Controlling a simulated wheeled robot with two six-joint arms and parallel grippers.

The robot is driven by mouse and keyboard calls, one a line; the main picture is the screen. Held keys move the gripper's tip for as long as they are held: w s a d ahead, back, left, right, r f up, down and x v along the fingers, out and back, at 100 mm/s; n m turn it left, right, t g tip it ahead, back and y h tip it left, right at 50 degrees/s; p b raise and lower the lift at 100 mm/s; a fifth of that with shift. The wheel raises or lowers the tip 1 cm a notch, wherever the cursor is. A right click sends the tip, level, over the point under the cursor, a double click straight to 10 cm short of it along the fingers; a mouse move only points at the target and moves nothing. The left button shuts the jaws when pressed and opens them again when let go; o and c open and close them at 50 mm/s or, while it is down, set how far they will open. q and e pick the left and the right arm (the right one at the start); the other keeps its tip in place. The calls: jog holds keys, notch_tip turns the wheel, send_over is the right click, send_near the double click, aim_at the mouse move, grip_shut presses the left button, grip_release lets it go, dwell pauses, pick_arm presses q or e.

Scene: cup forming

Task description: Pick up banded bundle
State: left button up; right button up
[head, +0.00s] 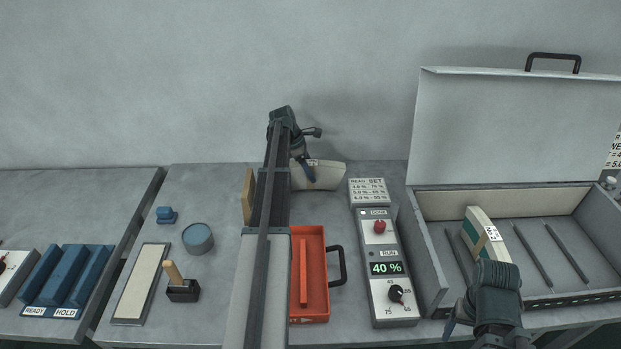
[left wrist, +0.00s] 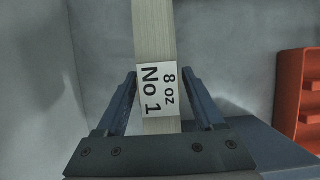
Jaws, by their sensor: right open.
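A pale banded bundle (head: 325,176) stands at the back of the middle table. In the left wrist view the bundle (left wrist: 155,30) runs upright through the frame, with a white band reading "8 oz No 1". My left gripper (head: 307,165) is at the bundle, with one finger on each side of the band in the left wrist view (left wrist: 160,76). The fingertips are very close to its sides; I cannot tell whether they press on it. My right gripper (head: 478,328) is open at the front right, its fingers partly hidden by my wrist.
A second bundle (head: 480,228), labelled No 2, lies in the open grey box (head: 428,250) at right. An orange tray (head: 318,255), control panel (head: 380,285) and sign block (head: 369,191) stand between. A blue cup (head: 198,238) and pale strip (head: 141,283) sit left.

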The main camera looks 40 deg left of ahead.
pick_arm(q)
grip_shut()
dwell(1.2)
